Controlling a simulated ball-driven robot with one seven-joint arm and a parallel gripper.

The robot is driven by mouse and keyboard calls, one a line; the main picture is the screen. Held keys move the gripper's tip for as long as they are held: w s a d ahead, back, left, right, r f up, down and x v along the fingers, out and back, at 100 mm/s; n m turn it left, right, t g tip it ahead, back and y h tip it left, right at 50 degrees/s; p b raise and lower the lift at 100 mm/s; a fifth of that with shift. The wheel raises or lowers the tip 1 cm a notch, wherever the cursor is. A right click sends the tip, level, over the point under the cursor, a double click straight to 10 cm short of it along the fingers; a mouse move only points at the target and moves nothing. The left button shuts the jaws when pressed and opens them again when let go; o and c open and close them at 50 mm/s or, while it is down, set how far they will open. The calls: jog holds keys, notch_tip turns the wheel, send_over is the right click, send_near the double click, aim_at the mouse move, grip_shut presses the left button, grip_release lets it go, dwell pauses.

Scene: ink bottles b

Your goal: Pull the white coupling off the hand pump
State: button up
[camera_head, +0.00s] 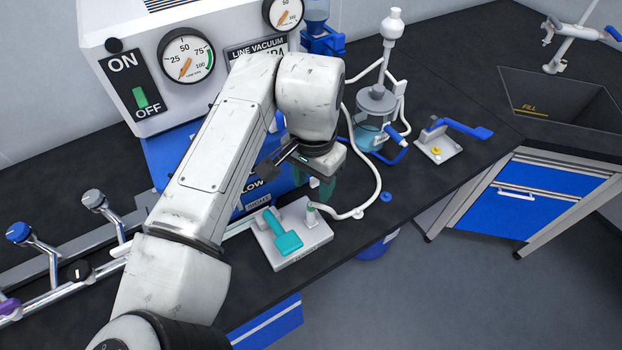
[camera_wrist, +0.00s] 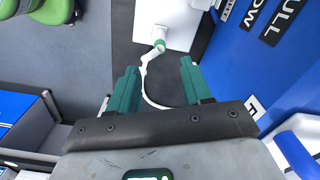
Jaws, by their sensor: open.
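The hand pump (camera_head: 299,251) is a pale base plate with a teal handle, on the black bench below my arm. The white coupling (camera_head: 311,214) stands at its right side, at the end of a white hose. In the wrist view, the coupling (camera_wrist: 160,45) sits by a small green fitting at the edge of the pump's white plate (camera_wrist: 178,18). My gripper (camera_head: 321,187) hangs above the coupling with teal fingers. In the wrist view my gripper (camera_wrist: 158,66) is open and empty, with the coupling ahead of the gap between its fingertips, apart from both.
The white hose (camera_head: 377,178) loops right of my gripper to a glass vessel (camera_head: 373,130). A vacuum unit (camera_head: 185,85) stands behind my arm. A blue-handled device (camera_head: 440,147) sits at right. The bench's front edge runs close to the pump.

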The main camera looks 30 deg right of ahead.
aim_at(311, 208)
jog(key=shift+s+a+f, duration=0.1)
jog(key=shift+a+f, duration=0.05)
jog(key=shift+a, duration=0.2)
jog(key=shift+f, duration=0.35)
notch_tip(311, 208, down, 10)
jog(key=shift+r+p, duration=0.1)
jog(key=shift+p, duration=0.6)
jog(key=shift+c, duration=0.3)
grip_shut()
